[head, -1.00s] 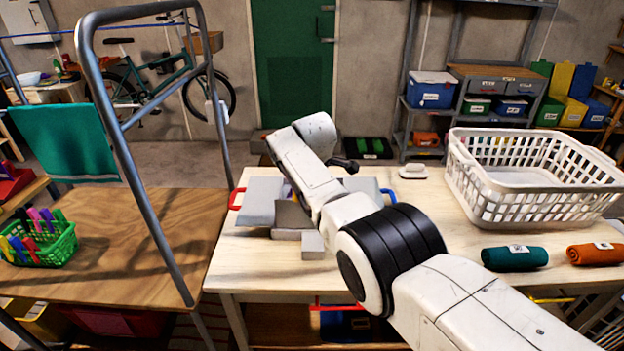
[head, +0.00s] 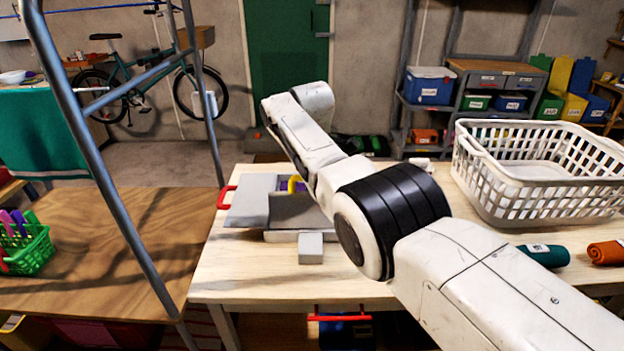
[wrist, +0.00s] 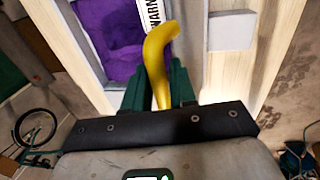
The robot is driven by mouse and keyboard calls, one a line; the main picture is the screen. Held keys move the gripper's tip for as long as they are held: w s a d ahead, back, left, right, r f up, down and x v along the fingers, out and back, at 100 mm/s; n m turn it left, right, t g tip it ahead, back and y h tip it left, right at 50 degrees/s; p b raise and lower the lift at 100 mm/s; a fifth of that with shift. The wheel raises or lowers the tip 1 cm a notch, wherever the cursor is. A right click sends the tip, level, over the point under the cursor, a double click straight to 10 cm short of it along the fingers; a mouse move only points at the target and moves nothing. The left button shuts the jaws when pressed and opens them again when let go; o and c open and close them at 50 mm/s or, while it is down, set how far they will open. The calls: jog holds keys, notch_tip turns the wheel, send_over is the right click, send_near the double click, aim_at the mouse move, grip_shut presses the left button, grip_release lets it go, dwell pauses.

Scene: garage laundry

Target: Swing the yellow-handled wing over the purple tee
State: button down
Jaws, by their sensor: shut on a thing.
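The yellow handle (wrist: 160,50) stands between the dark green fingers of my gripper (wrist: 157,88), which is shut on it. A bit of yellow (head: 295,184) also shows beside my arm in the head view. The purple tee (wrist: 103,38) lies on the grey folding board beyond the handle, with a white warning label next to it; its full outline is out of view. The grey board (head: 250,197) lies on the pale table, with a red handle (head: 223,197) on its left. My arm hides the board's right part and my gripper in the head view.
A small grey block (head: 311,248) sits at the board's front. A white basket (head: 480,195), a rolled teal cloth (head: 545,256) and a rolled orange cloth (head: 606,254) are on the table's right. A metal frame post (head: 100,160) stands left. The table's front left is bare.

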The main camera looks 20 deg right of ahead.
jog(key=shift+f, duration=0.45)
jog(key=c, duration=1.1)
grip_release()
notch_tip(320, 180, up, 12)
jog(key=s, duration=0.1)
jog(key=shift+s+a+f, duration=0.25)
